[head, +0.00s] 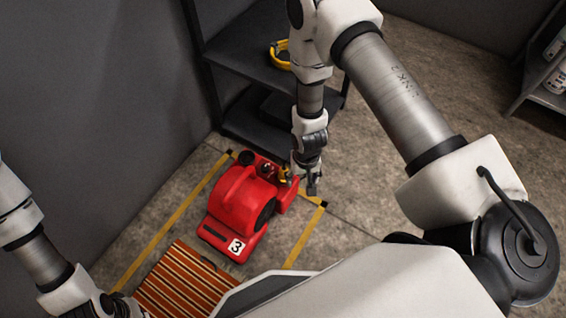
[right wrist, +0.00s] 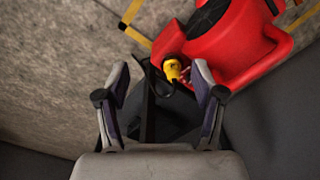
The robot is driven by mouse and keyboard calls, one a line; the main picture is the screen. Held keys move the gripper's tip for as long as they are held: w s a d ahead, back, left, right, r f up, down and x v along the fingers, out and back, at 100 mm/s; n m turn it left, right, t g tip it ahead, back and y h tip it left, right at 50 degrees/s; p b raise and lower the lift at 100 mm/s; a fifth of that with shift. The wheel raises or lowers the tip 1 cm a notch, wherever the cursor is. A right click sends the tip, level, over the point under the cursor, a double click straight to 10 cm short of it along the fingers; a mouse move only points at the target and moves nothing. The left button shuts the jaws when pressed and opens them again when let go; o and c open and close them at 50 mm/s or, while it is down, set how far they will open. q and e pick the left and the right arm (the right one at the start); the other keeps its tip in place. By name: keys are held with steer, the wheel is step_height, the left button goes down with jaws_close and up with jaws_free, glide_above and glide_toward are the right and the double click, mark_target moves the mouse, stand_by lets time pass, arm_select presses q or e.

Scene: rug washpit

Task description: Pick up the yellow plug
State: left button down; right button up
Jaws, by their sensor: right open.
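The yellow plug (right wrist: 173,70) shows in the right wrist view, beside the red blower and close to the right fingertip. In the head view a small bit of the yellow plug (head: 284,174) shows at the blower's right end, partly hidden by my gripper. My right gripper (head: 312,186) is at the right end of the red blower (head: 232,205), which bears a label "3". In the right wrist view my right gripper (right wrist: 160,78) has its fingers spread, with nothing held between them. My left arm comes in at the lower left; its fingers are not visible.
A dark shelf (head: 232,55) with a coiled yellow item (head: 279,54) stands behind the blower. Yellow floor tape (head: 178,222) frames the blower and a striped rug (head: 186,283). Another shelf (head: 545,75) is at the far right. The floor right of the blower is clear.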

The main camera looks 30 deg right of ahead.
steer(key=m+b, duration=0.2)
steer(key=b, duration=0.8)
glide_toward(284, 169)
steer(key=s+f, duration=0.3)
steer(key=s, duration=0.1)
steer(key=shift+m, duration=0.3)
steer(key=w+f+b, duration=0.1)
steer(key=w, duration=0.1)
steer(key=w+f+b, duration=0.1)
steer(key=w+b, duration=0.1)
steer(key=shift+f+b, duration=0.15)
steer(key=shift+b, duration=0.15)
steer(key=shift+w+f, duration=0.15)
steer(key=shift+f, duration=0.1)
step_height(284, 169, down, 7)
steer(key=b, duration=0.4)
steer(key=shift+a+b, duration=0.1)
steer(key=shift+b, duration=0.2)
arm_select(q)
step_height(284, 169, down, 21)
arm_select(e)
steer(key=shift+r, duration=0.15)
arm_select(q)
steer(key=shift+w+d, duration=0.1)
arm_select(e)
steer(key=shift+s, duration=0.2)
jaws_close()
